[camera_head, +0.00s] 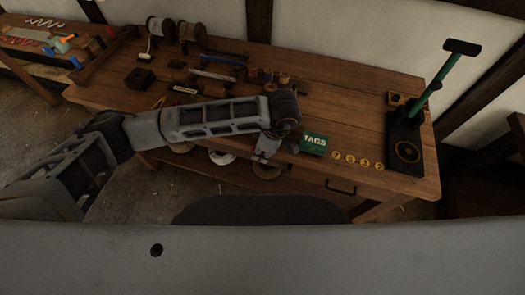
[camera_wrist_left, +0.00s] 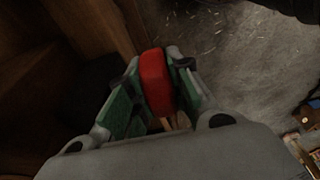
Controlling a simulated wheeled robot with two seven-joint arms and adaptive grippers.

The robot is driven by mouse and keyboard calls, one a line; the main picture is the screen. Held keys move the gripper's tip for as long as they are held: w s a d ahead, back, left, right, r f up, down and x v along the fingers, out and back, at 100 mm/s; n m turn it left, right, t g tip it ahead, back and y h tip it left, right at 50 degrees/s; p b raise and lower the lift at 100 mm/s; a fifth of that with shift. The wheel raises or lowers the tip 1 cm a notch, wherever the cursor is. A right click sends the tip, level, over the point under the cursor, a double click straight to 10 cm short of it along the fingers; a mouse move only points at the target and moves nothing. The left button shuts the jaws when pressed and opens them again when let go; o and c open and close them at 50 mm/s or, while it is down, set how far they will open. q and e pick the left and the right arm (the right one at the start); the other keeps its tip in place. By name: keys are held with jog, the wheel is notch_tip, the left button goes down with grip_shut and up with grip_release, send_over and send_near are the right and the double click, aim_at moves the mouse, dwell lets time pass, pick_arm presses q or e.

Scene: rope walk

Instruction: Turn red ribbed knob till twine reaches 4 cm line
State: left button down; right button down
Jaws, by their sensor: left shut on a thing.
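My left gripper (camera_head: 262,158) is at the front edge of the wooden bench in the head view, pointing down. In the left wrist view, its two green-padded fingers (camera_wrist_left: 154,88) are shut on a red rounded piece, the red knob (camera_wrist_left: 154,80), one finger on each side of it. Its ribs cannot be made out in this dim light. In the head view the knob is hidden by my gripper and wrist. I cannot make out the twine or the 4 cm line in either view. My right gripper is not in view.
Just right of my left gripper is a green TAGS box (camera_head: 313,142), with several yellow number discs (camera_head: 350,158) beyond it. A black stand with a green-handled lever (camera_head: 440,85) is at the bench's right end. Large spools (camera_head: 163,30) stand at the back left.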

pick_arm(q)
jog(key=c, duration=1.6)
grip_release()
jog(key=shift+o, duration=0.2)
jog(key=shift+r, duration=0.1)
jog(key=v, duration=1.2)
jog(key=shift+d, duration=0.1)
